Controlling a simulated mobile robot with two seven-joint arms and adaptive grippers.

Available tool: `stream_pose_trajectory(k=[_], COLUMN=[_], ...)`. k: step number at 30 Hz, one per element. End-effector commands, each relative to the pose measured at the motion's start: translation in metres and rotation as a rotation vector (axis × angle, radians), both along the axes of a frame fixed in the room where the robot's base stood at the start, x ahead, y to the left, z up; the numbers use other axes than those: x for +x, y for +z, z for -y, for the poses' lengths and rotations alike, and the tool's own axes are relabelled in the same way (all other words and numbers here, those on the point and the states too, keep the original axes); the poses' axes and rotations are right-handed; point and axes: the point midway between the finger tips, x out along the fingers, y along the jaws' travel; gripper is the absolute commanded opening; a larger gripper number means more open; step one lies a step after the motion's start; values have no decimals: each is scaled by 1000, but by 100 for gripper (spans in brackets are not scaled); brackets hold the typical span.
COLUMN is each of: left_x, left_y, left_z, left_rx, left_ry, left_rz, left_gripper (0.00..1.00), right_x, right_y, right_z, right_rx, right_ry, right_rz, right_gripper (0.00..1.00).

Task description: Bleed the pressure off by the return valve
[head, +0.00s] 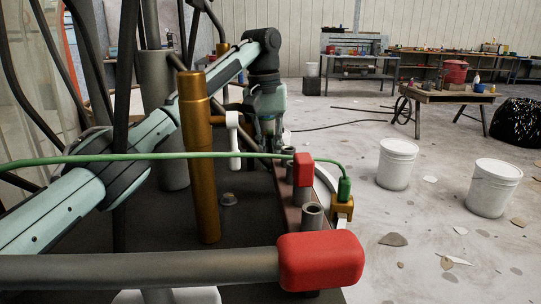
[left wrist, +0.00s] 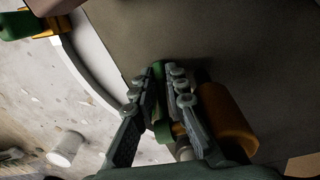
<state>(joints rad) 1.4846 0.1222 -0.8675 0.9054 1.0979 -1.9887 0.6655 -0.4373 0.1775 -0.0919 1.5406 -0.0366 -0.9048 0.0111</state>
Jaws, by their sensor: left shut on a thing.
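In the head view my left arm reaches from the left over the dark bench, and its gripper (head: 272,138) points down behind the white handle. In the left wrist view the left gripper (left wrist: 168,90) has its fingers closed around a green part (left wrist: 163,130), likely the valve's handle. An orange-brass cylinder (left wrist: 226,118) lies close beside the right finger. The fingers hide most of the green part. Whether it is the return valve, I cannot tell. My right gripper is not in view.
A tall brass cylinder (head: 200,150) and white handle (head: 233,140) stand before the gripper. A green hose (head: 150,157) crosses to a green connector (head: 345,188). A red-ended bar (head: 320,262) crosses the front. Two white buckets (head: 397,165) stand on the floor at right.

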Motion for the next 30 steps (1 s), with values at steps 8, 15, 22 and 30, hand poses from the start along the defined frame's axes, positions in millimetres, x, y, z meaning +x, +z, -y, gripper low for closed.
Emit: stream_pose_trajectory(k=[8,15,22,30], left_x=[-2,-5,-5,-5], left_y=[2,3,3,3], left_z=[1,1,1,1], left_rx=[-9,-24,-24,-24], left_ry=[0,0,0,0], left_rz=[-57,-123,-123,-122], left_gripper=[0,0,0,34], right_x=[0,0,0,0], right_y=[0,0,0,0], right_z=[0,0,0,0], right_rx=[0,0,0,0], right_ry=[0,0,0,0], right_rz=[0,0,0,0], right_gripper=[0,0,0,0])
